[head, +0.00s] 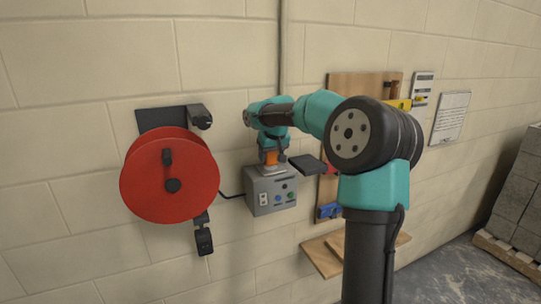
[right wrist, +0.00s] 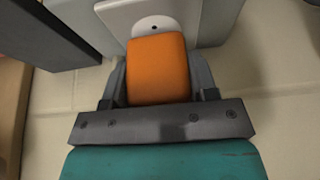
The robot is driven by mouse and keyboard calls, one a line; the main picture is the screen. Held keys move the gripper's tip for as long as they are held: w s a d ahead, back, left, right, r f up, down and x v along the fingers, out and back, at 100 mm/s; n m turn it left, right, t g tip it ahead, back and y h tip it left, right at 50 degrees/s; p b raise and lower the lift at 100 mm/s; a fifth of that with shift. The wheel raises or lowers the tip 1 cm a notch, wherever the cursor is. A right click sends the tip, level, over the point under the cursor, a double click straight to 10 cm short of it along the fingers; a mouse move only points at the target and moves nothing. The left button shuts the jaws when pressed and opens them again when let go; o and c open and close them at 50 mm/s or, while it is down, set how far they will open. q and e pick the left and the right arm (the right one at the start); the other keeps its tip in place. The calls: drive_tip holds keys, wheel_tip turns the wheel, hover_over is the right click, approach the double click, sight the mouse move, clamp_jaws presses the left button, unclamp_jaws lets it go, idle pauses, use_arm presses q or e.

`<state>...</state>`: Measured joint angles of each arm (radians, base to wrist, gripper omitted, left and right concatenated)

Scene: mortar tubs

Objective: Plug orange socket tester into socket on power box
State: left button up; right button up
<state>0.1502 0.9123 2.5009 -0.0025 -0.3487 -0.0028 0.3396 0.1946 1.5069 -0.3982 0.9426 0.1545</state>
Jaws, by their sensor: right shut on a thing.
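The orange socket tester (head: 270,158) is between the fingers of my right gripper (head: 269,153), just above the grey power box (head: 260,202) on the wall. In the right wrist view the tester (right wrist: 158,72) is clasped by both fingers, and its far end points at a round white socket (right wrist: 153,23). One dark hole of the socket shows beyond the tester. The tester's prongs are hidden, and I cannot tell whether it touches the socket. My left gripper is out of view.
A red cable reel (head: 150,195) hangs left of the box, with a black cable running between them. A wooden tool board (head: 345,87) is on the wall to the right. A dark flat block (head: 308,165) is close to the box's right side.

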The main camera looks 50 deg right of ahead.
drive_tip(key=shift+f, duration=0.55)
idle(0.5)
drive_tip(key=o, duration=1)
drive_tip(key=shift+c, duration=0.2)
drive_tip(key=v, duration=1.7)
drive_tip(key=shift+r, duration=0.15)
